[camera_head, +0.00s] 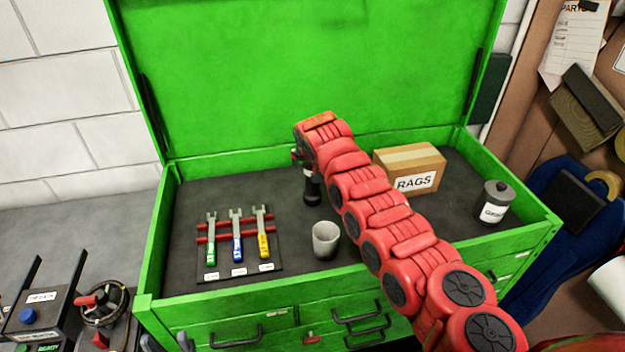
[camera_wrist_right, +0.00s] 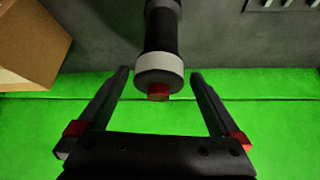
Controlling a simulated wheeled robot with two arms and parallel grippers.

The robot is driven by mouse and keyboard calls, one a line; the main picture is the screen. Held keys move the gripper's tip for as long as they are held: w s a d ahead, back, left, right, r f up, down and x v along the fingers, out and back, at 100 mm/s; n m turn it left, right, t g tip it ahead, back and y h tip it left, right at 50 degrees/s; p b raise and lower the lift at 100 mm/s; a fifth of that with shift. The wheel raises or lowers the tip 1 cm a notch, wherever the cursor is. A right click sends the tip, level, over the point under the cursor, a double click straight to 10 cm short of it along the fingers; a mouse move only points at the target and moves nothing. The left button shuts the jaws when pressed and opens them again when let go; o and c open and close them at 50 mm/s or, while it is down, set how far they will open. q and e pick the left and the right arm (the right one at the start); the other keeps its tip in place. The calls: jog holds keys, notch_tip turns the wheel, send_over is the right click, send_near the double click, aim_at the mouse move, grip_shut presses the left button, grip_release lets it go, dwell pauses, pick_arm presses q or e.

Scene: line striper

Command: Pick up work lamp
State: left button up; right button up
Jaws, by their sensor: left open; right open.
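The work lamp (camera_head: 312,190) is a dark cylinder with a pale band, in the green tool chest near the middle. My right arm partly covers it in the head view. In the right wrist view the lamp (camera_wrist_right: 160,42) shows a black body, a pale grey collar and a red tip. My right gripper (camera_wrist_right: 159,73) is open, with one finger on each side of the collar end. No finger visibly touches it. In the head view the right gripper is mostly hidden behind its red arm. My left gripper (camera_head: 167,342) shows only as grey fingertips at the bottom edge.
The green chest (camera_head: 150,262) has a raised lid behind. Wrenches (camera_head: 237,240) lie on a holder at left. A grey cup (camera_head: 326,240) stands in front of the lamp. A RAGS box (camera_head: 410,168) and a labelled canister (camera_head: 494,203) are at right.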

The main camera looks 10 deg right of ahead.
jog(key=shift+x, duration=0.9)
jog(key=shift+w+d+f+p, duration=0.2)
jog(key=shift+f+p, duration=0.2)
jog(key=shift+f, duration=0.35)
jog(key=shift+c, duration=0.3)
jog(key=shift+r, duration=0.1)
grip_shut()
